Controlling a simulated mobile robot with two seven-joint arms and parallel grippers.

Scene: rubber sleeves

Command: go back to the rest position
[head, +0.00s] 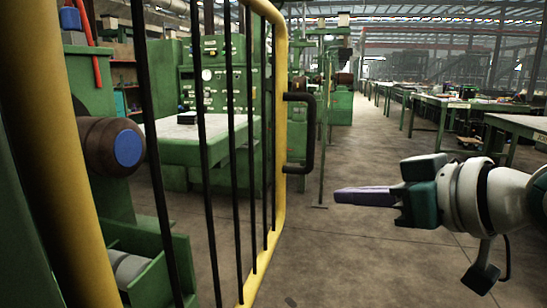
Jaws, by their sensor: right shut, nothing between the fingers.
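My right gripper (366,196) comes in from the right on its white and teal arm. Its purple-grey fingers point left and are together, with nothing between them. It hangs in free air over the floor, to the right of the yellow gate (281,100) and apart from it. A black handle (309,133) sticks out from the gate's edge, up and to the left of the fingertips. My left gripper is not in view. No rubber sleeve can be made out for certain.
Black gate bars (203,90) cross the left half. Behind them stand a green machine (213,75), a green table (187,137) and a brown roller with a blue end (128,148). Green workbenches (520,122) line the right. The concrete floor (340,255) is open between.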

